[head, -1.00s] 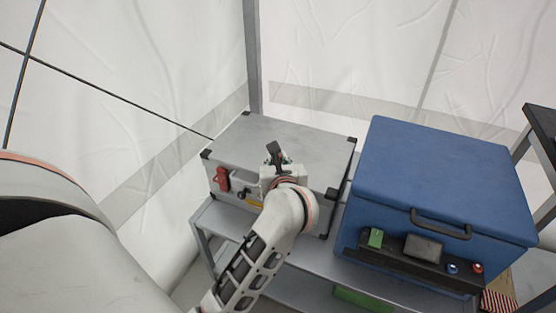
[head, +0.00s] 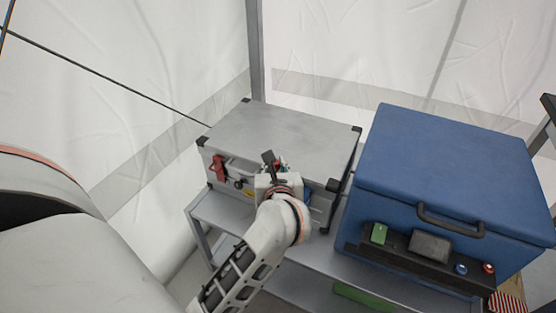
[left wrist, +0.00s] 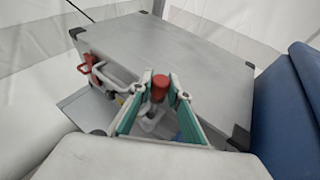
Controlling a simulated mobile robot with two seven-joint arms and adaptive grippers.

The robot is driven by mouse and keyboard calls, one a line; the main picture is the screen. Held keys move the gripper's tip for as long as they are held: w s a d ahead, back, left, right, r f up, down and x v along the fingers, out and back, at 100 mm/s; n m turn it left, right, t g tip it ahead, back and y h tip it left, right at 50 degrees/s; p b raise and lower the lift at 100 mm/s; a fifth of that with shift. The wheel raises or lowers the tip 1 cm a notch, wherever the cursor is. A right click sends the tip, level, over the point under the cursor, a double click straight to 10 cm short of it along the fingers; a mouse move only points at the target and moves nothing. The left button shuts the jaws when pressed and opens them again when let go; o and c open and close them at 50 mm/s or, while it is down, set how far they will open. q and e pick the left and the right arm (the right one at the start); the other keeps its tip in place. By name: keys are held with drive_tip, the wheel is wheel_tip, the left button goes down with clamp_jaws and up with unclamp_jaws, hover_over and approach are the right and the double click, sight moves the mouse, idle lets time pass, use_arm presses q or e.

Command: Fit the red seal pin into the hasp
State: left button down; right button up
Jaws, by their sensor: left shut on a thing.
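The red seal pin (left wrist: 158,85) has a red cylindrical head and a grey shaft. It stands roughly upright between the green-padded fingers of my left gripper (left wrist: 160,79), which is shut on it. In the head view my left gripper (head: 274,165) is at the front of the grey case (head: 285,132), near its top front edge, and mostly hides the pin. A pale metal bracket, perhaps the hasp (left wrist: 148,124), shows below the pin between the fingers. I cannot tell whether the pin touches it. My right gripper is in neither view.
A red latch (head: 218,167) is on the case front, left of the gripper. A blue box (head: 450,165) with a black handle stands close on the right. Both stand on a grey shelf (head: 225,210). White tent walls are behind.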

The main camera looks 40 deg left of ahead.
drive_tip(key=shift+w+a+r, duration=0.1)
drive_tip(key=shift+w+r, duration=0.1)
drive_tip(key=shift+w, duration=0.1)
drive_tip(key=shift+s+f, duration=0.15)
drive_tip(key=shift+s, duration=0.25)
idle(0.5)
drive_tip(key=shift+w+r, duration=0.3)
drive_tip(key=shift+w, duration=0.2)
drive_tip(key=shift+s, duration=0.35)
use_arm(q)
drive_tip(key=shift+f, duration=0.1)
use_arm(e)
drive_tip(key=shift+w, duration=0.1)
